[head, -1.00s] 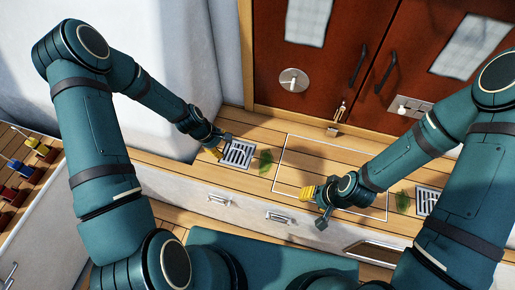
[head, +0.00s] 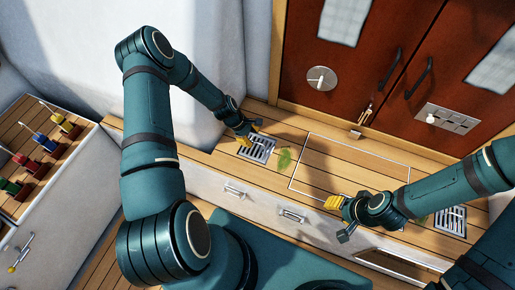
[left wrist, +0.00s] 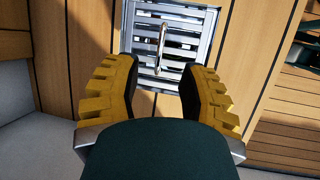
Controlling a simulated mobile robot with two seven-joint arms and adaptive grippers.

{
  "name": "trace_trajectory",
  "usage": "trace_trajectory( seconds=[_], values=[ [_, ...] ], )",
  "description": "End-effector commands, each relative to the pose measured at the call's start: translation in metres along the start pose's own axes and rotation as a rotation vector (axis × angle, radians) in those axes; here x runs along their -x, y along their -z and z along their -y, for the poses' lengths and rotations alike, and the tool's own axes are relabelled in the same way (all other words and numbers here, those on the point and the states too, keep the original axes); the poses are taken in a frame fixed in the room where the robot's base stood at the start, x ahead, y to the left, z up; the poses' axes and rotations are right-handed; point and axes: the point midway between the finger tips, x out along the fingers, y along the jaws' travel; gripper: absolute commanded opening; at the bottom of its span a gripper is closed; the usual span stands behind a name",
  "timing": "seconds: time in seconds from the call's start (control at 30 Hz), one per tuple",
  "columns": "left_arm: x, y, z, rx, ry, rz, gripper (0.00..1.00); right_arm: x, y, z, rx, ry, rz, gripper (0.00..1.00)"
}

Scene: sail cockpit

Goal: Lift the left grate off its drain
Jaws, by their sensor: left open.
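The left grate (head: 257,150) is a square metal grid lying in the wooden sole at the left. In the left wrist view the grate (left wrist: 193,18) has slats and a raised metal handle (left wrist: 162,45) standing up in its middle.
A green leaf (head: 283,160) lies just right of the left grate. A second grate (head: 451,220) is at the right. A white-outlined panel (head: 330,165) lies between them. A white wall rises behind the left grate, and brown doors (head: 350,60) stand behind the panel.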

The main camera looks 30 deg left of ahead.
Motion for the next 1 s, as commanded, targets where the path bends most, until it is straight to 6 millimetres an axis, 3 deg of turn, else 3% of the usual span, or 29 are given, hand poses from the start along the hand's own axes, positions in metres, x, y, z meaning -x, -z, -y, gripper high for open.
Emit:
trace_trajectory(
  seconds=[0.23, 0.5, 0.83, 0.87, 0.97, 1.0],
  values=[
    [-0.017, 0.000, 0.000, 0.001, 0.001, 0.000, 0.41, -0.004, 0.001, -0.001, 0.000, 0.000, -0.003, 0.47],
    [-0.053, 0.000, 0.000, 0.000, 0.000, 0.000, 0.41, -0.011, 0.002, -0.004, 0.001, 0.000, -0.006, 0.47],
    [-0.058, 0.000, 0.000, 0.000, 0.000, -0.001, 0.41, -0.011, 0.002, -0.004, 0.001, 0.000, -0.007, 0.47],
    [-0.058, 0.000, 0.000, 0.000, 0.000, -0.001, 0.37, -0.011, 0.002, -0.004, 0.001, 0.000, -0.007, 0.47],
    [-0.058, 0.000, 0.000, 0.000, 0.000, -0.001, 0.02, -0.011, 0.002, -0.004, 0.001, 0.000, -0.007, 0.47],
    [-0.058, 0.000, 0.000, 0.000, 0.000, 0.000, 0.00, -0.011, 0.002, -0.004, 0.001, 0.000, -0.007, 0.47]
  ],
)
